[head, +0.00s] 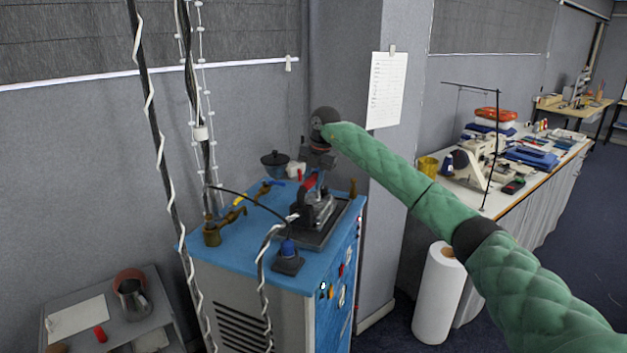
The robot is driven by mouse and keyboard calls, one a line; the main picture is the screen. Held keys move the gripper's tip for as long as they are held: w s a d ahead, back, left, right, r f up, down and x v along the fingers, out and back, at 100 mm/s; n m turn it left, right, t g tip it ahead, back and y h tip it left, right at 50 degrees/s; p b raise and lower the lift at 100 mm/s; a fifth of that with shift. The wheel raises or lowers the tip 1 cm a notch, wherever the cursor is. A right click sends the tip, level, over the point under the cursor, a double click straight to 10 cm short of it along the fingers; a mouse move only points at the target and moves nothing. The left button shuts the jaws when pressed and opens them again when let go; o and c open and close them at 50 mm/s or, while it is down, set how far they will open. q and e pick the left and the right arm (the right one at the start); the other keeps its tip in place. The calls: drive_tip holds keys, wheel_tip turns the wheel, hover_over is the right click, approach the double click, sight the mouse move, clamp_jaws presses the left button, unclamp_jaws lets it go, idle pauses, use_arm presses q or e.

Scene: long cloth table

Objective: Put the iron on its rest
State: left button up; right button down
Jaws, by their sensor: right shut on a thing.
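The iron (318,212) is dark and metallic with a red part at its handle. It is over the dark flat rest (328,236) on the right part of the blue-topped cabinet. I cannot tell whether its sole touches the rest or is slightly above it. My right gripper (312,182) comes down from above and is shut on the iron at its handle. The gripper hides part of the handle. My left gripper is out of view.
The blue cabinet top (240,258) also holds brass fittings (212,234) and a dark blue-capped item (288,258). Cables hang in front at the left. A white roll (438,295) stands on the floor at right. A long cloth table (520,180) is behind it.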

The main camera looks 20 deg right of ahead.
drive_tip(key=shift+r, duration=0.15)
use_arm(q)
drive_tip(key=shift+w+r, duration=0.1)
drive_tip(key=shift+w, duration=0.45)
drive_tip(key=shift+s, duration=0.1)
use_arm(e)
drive_tip(key=shift+f, duration=0.2)
use_arm(q)
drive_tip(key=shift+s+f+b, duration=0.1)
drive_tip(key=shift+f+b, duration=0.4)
drive_tip(key=shift+b, duration=0.05)
use_arm(e)
drive_tip(key=shift+f, duration=0.8)
